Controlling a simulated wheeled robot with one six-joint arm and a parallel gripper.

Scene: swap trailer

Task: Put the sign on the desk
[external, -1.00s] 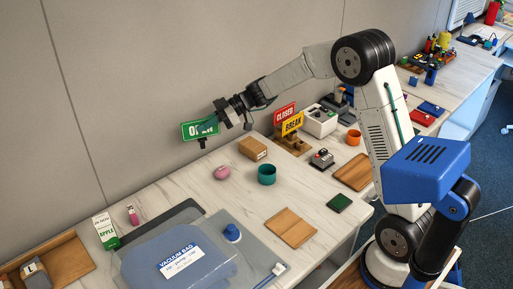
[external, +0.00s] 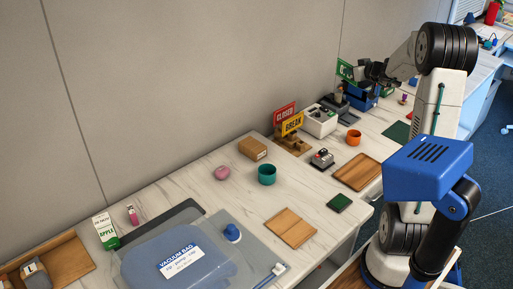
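The green sign (external: 346,70) with white lettering is in my gripper, held up above the desk (external: 237,186) toward the back right. Only part of the sign's face shows. My gripper (external: 357,75) is shut on it, though the fingertips are small and partly hidden. Below and around it is a blue bin (external: 361,104). The sign appears to be clear of the desk top.
The red CLOSED sign (external: 284,112) and yellow BREAK sign (external: 292,125) stand in a wooden holder (external: 292,144). A white control box (external: 319,121), orange cup (external: 353,137) and wooden board (external: 357,173) are nearby.

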